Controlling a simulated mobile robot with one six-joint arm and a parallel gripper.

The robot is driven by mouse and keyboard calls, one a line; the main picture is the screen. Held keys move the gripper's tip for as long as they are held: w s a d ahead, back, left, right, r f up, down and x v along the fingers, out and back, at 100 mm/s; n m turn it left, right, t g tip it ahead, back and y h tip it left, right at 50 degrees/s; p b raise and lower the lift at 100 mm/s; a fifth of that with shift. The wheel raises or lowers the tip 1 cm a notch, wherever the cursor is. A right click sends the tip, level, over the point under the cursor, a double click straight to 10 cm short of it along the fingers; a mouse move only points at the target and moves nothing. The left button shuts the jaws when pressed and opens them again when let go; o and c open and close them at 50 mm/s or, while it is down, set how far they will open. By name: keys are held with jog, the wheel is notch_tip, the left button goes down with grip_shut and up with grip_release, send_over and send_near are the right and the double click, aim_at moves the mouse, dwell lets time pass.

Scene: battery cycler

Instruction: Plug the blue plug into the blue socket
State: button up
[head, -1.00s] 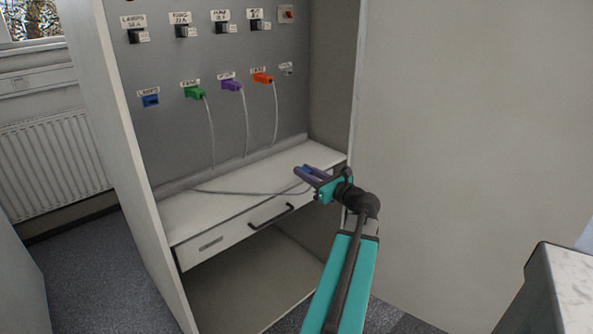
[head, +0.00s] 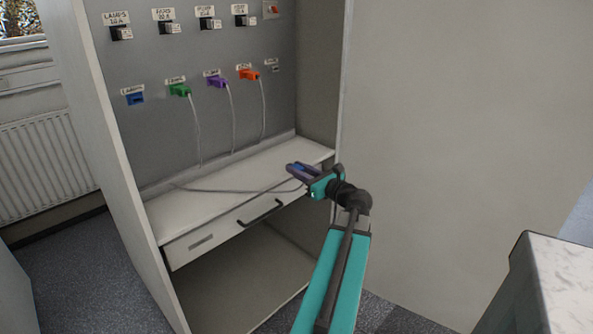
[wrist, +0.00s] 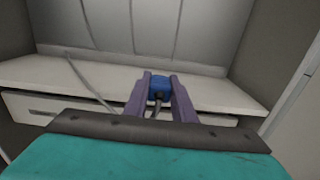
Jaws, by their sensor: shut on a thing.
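The blue socket (head: 135,98) is at the left end of the lower row on the grey panel, under a small label, with nothing plugged into it. My gripper (head: 296,168) is over the right part of the white shelf, well right of and below the socket. It is shut on the blue plug. In the wrist view the blue plug (wrist: 160,88) sits between the two purple fingers (wrist: 158,97), with its cable running back toward the palm. In the head view the fingers mostly hide the plug.
Green (head: 180,90), purple (head: 218,82) and orange (head: 250,74) plugs sit in the row right of the blue socket, their cables hanging down. A grey cable (head: 230,191) lies across the shelf (head: 160,217). A drawer handle (head: 260,213) is below. Side walls flank the panel.

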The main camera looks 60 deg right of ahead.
jog(key=w+a+r+m+g+h+b, duration=0.1)
jog(key=w+a+r+h, duration=0.1)
jog(key=w+a+r, duration=0.4)
jog(key=w+a+r+m+g+h+b, duration=0.1)
jog(key=w+a+r+m+h, duration=0.1)
jog(key=w+r, duration=0.7)
jog(key=w+a+r+n+y, duration=0.1)
jog(key=w+a+r, duration=0.2)
jog(key=a, duration=0.3)
jog(key=w+a+r+n+t+y, duration=0.1)
jog(key=w+a+r+y, duration=0.1)
jog(key=w+a+r, duration=0.2)
jog(key=w+a+r+n+t+y+b, duration=0.1)
jog(key=w+a+r, duration=0.3)
jog(key=a, duration=0.6)
jog(key=shift+w+a+y, duration=0.25)
jog(key=shift+w+y, duration=0.05)
jog(key=shift+w+p, duration=0.2)
jog(key=shift+p, duration=0.15)
jog(key=p+x, duration=0.4)
jog(key=p, duration=0.2)
jog(key=shift+r, duration=0.1)
